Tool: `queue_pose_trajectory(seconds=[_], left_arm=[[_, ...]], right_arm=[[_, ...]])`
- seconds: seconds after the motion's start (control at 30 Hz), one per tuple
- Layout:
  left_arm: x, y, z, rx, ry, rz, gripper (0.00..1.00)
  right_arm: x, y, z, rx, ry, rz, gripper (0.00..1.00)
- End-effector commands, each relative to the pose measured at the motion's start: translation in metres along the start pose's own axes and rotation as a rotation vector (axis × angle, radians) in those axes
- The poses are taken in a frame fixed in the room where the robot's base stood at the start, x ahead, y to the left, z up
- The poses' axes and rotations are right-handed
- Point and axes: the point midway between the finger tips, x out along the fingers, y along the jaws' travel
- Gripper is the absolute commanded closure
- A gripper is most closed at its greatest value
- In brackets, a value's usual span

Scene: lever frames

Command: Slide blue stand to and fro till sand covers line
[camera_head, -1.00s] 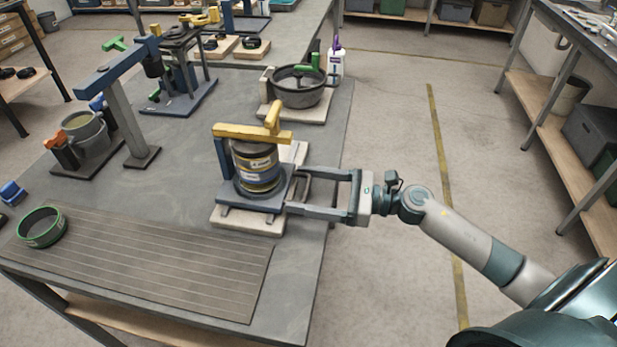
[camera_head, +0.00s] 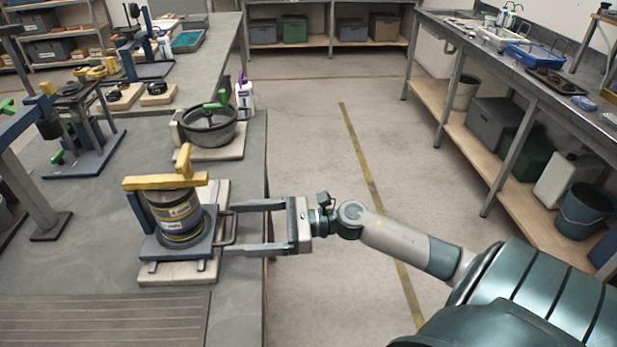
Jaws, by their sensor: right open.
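The blue stand (camera_head: 160,248) sits on a pale slab (camera_head: 180,273) near the right edge of the grey table. It carries a dark round canister (camera_head: 180,222) with pale labels and yellowish bands. A yellow bar (camera_head: 165,181) lies across the top of the canister, joined to a blue upright. A dark loop handle (camera_head: 234,228) sticks out on the stand's right side. My right gripper (camera_head: 229,228) is open, with one finger on the far side and one on the near side of the handle; contact is not clear. No sand or line can be made out. My left gripper is out of view.
A dark pan with a green handle (camera_head: 208,127) stands behind the stand, and a white bottle (camera_head: 244,98) is beside it. A blue press frame (camera_head: 85,150) stands at the left. A ribbed mat (camera_head: 105,320) lies in front. Floor right of the table is clear.

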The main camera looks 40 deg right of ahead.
Motion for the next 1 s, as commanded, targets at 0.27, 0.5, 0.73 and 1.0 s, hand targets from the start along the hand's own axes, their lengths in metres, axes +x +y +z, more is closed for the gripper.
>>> queue_pose_trajectory(seconds=[0.27, 0.5, 0.73, 1.0], left_arm=[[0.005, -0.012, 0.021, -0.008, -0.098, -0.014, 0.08], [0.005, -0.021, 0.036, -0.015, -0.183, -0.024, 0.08], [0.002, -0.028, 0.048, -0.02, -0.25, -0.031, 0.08], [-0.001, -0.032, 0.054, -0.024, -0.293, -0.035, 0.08]], right_arm=[[-0.043, 0.001, -0.005, 0.002, 0.004, 0.0, 0.15], [-0.085, 0.001, -0.004, 0.003, 0.003, 0.0, 0.15], [-0.124, 0.001, -0.004, 0.003, 0.003, 0.0, 0.15], [-0.151, 0.001, -0.002, 0.002, 0.002, 0.002, 0.15]])
